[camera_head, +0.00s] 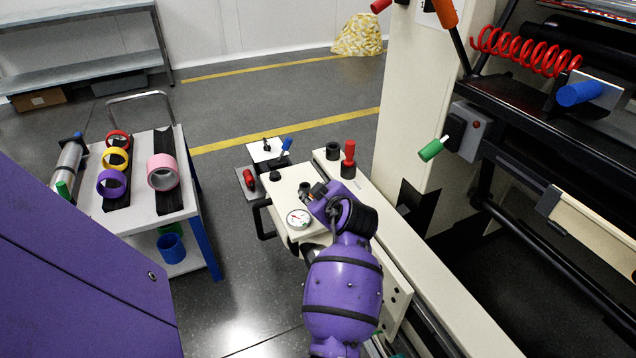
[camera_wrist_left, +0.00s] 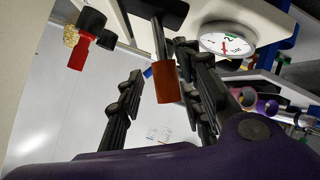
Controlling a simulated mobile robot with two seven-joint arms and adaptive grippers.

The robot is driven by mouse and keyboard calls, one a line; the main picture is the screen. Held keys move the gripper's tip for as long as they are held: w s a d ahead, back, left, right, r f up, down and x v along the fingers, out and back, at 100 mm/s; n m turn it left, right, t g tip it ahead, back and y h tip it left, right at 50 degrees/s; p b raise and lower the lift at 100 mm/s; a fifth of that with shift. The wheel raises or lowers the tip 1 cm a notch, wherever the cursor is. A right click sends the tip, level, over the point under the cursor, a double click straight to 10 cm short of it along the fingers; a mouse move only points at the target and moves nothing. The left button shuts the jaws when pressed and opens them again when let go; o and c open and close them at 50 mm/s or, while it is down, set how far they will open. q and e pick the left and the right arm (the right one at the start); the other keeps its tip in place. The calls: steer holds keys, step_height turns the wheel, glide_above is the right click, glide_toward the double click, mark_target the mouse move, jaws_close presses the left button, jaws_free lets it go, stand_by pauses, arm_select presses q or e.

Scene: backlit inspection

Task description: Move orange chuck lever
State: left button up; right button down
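In the left wrist view, an orange-brown lever handle (camera_wrist_left: 166,82) sits on a metal rod below a black crosspiece (camera_wrist_left: 150,12). My left gripper (camera_wrist_left: 163,95) is open, with black fingers on both sides of the handle. A gap shows to the left finger; the right fingers look closer, and I cannot tell whether they touch it. In the head view my purple left arm covers this handle, and my left gripper (camera_head: 318,192) is over the cream housing beside the white gauge (camera_head: 298,218). Another orange handle (camera_head: 446,12) is on the machine at upper right. My right gripper is not in view.
A red handle (camera_head: 349,150) stands on the cream beam just beyond my gripper. A cart (camera_head: 190,207) with tape rolls stands at left. The large machine (camera_head: 560,200), with a green-tipped lever (camera_head: 431,150), fills the right. Grey floor (camera_head: 240,285) is open between cart and housing.

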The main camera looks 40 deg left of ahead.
arm_select(q)
steer(key=shift+s+a+f, duration=0.1)
steer(key=shift+s, duration=0.05)
steer(key=shift+s, duration=0.1)
steer(key=v, duration=1.2)
stand_by(0.3)
